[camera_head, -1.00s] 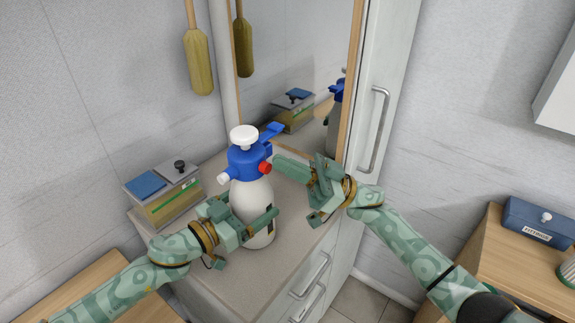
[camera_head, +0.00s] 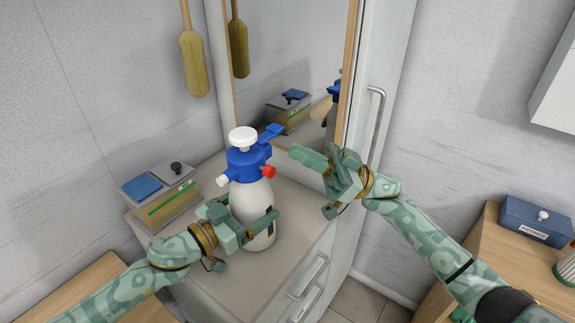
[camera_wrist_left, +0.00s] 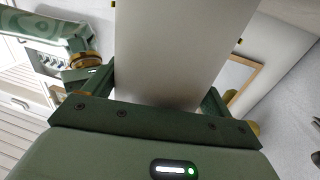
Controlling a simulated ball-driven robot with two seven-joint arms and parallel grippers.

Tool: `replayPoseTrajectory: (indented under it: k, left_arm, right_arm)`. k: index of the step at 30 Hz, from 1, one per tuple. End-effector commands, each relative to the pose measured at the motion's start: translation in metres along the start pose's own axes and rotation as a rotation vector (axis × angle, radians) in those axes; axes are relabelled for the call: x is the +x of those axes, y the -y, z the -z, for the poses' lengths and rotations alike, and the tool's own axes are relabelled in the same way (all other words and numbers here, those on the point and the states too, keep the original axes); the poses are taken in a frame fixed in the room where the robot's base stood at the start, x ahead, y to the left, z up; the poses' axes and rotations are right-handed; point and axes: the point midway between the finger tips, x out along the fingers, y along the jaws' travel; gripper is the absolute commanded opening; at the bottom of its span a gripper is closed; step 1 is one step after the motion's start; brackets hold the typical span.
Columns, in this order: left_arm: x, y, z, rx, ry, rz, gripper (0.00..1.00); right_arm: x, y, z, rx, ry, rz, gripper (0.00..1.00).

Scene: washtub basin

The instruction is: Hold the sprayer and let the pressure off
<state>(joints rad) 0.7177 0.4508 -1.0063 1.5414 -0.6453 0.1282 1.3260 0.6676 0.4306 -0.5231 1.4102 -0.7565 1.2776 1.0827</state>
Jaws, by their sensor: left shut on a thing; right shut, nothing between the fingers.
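The sprayer has a white bottle (camera_head: 251,200), a blue head (camera_head: 247,163), a white top knob (camera_head: 242,138) and a red valve knob (camera_head: 268,171) on its right side. It stands upright on the grey counter. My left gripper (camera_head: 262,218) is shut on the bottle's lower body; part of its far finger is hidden. In the left wrist view the pale bottle (camera_wrist_left: 175,50) fills the space between the fingers. My right gripper (camera_head: 294,150) is shut and empty, its fingertips to the right of the red knob and apart from it.
A box with a blue pad and a dark knob (camera_head: 160,197) stands on the counter (camera_head: 290,240) at the left. A mirror (camera_head: 290,60) is behind, reflecting the box and sprayer. A tall cabinet (camera_head: 390,60) with a handle stands close to my right gripper. A wooden paddle (camera_head: 193,62) hangs on the wall.

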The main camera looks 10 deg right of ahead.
Motion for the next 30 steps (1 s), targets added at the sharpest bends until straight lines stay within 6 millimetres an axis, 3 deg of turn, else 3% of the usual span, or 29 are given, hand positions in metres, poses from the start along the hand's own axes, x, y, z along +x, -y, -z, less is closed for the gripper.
replayPoseTrajectory:
  k: [1, 6, 12, 25, 26, 27, 30]
  left_arm:
    - [-0.001, 0.001, -0.001, 0.002, 0.002, 0.003, 0.37]
    - [-0.001, 0.003, -0.001, 0.005, 0.003, 0.008, 0.37]
    - [-0.002, 0.005, -0.001, 0.008, 0.004, 0.010, 0.37]
    - [-0.002, 0.006, -0.001, 0.010, 0.005, 0.013, 0.37]
    - [-0.002, 0.006, -0.001, 0.010, 0.005, 0.013, 0.90]
    - [-0.002, 0.006, -0.001, 0.010, 0.005, 0.012, 1.00]
    - [-0.002, 0.005, -0.001, 0.009, 0.005, 0.012, 1.00]
  right_arm:
    - [-0.016, -0.001, -0.004, 0.007, 0.007, -0.009, 0.00]
    - [-0.054, -0.001, -0.002, 0.006, 0.002, -0.006, 0.00]
    - [-0.084, -0.001, -0.001, 0.003, -0.001, -0.003, 0.00]
    - [-0.095, 0.000, 0.000, 0.002, -0.005, 0.000, 0.00]
    - [-0.095, 0.000, 0.000, 0.002, -0.005, 0.000, 0.00]
    - [-0.095, 0.000, 0.000, 0.002, -0.005, 0.000, 0.00]
    - [-0.094, 0.000, 0.000, 0.002, -0.005, 0.000, 0.00]
